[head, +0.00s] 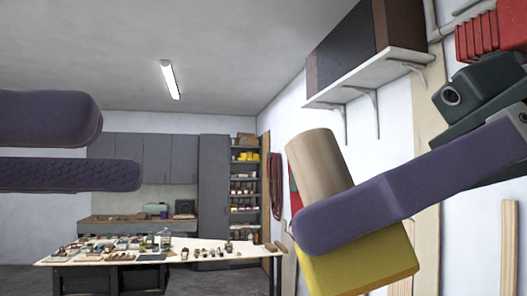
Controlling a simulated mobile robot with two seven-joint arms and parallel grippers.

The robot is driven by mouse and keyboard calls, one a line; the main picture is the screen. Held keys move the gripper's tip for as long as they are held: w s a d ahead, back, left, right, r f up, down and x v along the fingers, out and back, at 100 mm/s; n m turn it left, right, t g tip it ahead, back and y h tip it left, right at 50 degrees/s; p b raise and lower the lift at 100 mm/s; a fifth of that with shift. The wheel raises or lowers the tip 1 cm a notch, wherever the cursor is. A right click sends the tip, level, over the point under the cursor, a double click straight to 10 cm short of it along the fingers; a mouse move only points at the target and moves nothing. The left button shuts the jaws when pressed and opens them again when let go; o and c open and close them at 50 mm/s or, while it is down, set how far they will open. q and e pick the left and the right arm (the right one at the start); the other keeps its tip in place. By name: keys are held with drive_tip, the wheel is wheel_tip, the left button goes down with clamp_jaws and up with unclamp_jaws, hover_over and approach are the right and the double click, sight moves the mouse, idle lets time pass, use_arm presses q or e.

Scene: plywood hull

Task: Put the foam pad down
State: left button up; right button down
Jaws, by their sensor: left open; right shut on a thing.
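A yellow block, which looks like the foam pad (360,268), is in the right half of the head view. A beige cylinder (318,158) stands up above it at a tilt; the join between them is hidden behind my finger. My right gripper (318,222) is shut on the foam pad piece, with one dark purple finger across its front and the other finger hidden. The pad is held up in the air, close to the camera. My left gripper (112,147) is open and empty at the left edge, its two fingers well apart.
A long workbench (215,245) with many small items stands far off at the lower left. Grey cabinets (150,157) and a stocked shelf unit (245,175) line the back wall. A wall shelf (365,78) with a dark box is at upper right.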

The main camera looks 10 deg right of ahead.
sight(299, 141)
use_arm(q)
drive_tip(key=d, duration=1.1)
drive_tip(key=shift+s, duration=0.1)
clamp_jaws()
use_arm(e)
drive_tip(key=shift+c, duration=2)
unclamp_jaws()
drive_tip(key=shift+d, duration=0.15)
